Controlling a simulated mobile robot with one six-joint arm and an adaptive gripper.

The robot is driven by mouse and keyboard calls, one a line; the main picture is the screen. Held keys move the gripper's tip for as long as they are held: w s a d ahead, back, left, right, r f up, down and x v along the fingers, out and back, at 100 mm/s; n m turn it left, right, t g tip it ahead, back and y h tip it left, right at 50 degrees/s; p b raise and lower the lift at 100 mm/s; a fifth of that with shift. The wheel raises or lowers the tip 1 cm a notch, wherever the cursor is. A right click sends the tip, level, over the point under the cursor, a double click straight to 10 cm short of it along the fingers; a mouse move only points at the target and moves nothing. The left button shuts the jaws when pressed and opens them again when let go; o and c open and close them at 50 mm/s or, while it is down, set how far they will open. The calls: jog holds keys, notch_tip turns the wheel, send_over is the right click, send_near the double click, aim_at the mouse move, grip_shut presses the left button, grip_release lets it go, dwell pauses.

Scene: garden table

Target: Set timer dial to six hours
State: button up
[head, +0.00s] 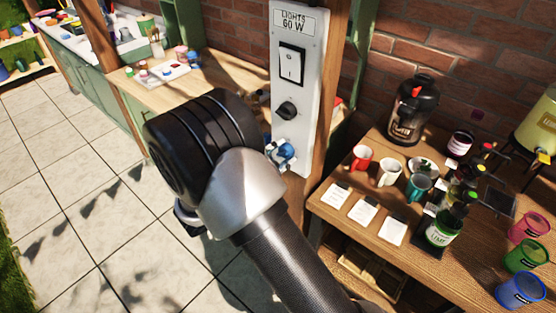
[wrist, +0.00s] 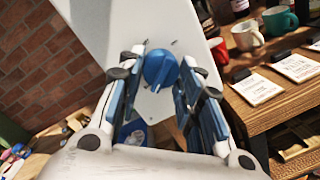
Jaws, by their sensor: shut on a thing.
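The white control panel (head: 302,62) is fixed to a wooden post and carries a "LIGHTS 60 W" label, a rocker switch (head: 291,64) and a black knob (head: 286,110). The blue timer dial (wrist: 159,68) sits lower on the panel, with a raised ridge across its face. My gripper (wrist: 164,74) has one finger on each side of the dial and is shut on it. Small dark marks show on the panel around the dial, too small to read. In the head view my gripper (head: 280,153) is at the panel's lower end, and the dial is mostly hidden.
A wooden table (head: 325,212) at right holds mugs (head: 389,172), paper cards (head: 363,211), a black dispenser (head: 411,110) and bottles. Coloured buckets (head: 526,256) are at the far right. A workbench (head: 222,66) stands behind the post. Tiled floor (head: 80,190) at left is clear.

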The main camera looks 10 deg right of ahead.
jog(key=shift+m, duration=0.4)
jog(key=o, duration=1.1)
jog(key=shift+c, duration=0.2)
jog(key=v, duration=1.2)
jog(key=shift+r, duration=0.15)
